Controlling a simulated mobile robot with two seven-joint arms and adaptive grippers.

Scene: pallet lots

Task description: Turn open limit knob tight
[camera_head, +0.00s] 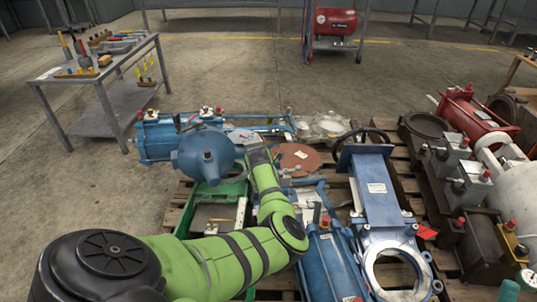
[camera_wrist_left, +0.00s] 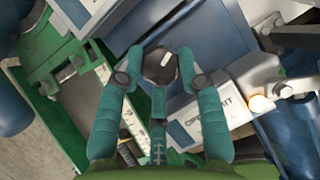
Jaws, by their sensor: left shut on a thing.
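The open limit knob (camera_wrist_left: 161,67) is a dark round knob with a white mark on its face. It sits between the teal fingers of my left gripper (camera_wrist_left: 159,60), which are shut on its sides. A white label plate (camera_wrist_left: 207,122) with partly readable "OPEN LIMIT" lettering lies beside and below the knob, partly covered by a finger. In the head view my green left arm reaches over the pallet, and its wrist hides the knob and fingers.
Green metal framing (camera_wrist_left: 62,55) stands close left of the gripper in the wrist view. A blue domed actuator (camera_head: 207,152) and a blue gate valve (camera_head: 380,195) crowd the pallet. A tool table (camera_head: 125,62) and red compressor (camera_head: 335,22) stand beyond; open floor lies between them.

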